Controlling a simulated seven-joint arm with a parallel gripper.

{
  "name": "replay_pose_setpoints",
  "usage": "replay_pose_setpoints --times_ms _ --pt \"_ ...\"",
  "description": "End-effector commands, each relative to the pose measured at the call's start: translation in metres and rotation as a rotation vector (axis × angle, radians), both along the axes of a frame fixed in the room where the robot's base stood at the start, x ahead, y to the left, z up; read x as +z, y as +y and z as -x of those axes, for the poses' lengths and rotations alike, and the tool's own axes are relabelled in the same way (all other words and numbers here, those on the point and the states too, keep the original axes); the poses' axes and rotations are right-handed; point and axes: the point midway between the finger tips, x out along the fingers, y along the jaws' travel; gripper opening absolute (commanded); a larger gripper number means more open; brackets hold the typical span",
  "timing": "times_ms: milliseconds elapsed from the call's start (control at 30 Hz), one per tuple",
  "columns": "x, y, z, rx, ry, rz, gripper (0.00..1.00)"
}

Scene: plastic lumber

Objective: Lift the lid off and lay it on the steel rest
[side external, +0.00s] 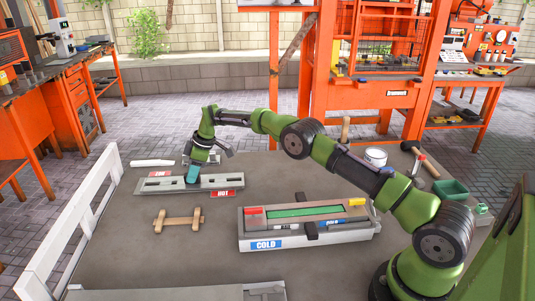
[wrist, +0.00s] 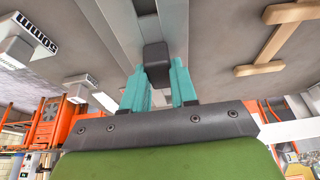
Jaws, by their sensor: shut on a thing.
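My gripper (side external: 192,174) is at the long grey steel mould (side external: 225,184) with a red HOT label, at the left of the table. In the wrist view, the teal fingers (wrist: 158,88) are shut on a black handle (wrist: 155,52). The handle stands on a long grey bar, which I take to be the lid (wrist: 118,28). I cannot tell whether the lid is clear of the mould. A flat grey steel piece (side external: 170,294) at the table's front edge may be the steel rest; it is partly cut off.
A COLD mould (side external: 345,234) with a green strip and black clamps stands right of centre. A wooden stand (side external: 178,221) lies in front of the HOT mould. A white cylinder (side external: 152,163) lies behind it. A white fence (side external: 82,215) edges the left.

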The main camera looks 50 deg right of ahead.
Motion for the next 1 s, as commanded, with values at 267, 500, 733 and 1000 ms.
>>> replay_pose_setpoints --times_ms 267,500,733,1000 --pt "-0.0029 0.0 -0.0005 0.0 -0.002 -0.001 0.0" --pt "-0.0036 0.0001 -0.0003 0.001 -0.002 0.0 0.32" --pt "-0.004 0.0001 -0.0001 0.0 0.0 0.0 0.57" --pt "-0.0054 -0.0001 0.0006 0.0 0.003 0.0 0.77"
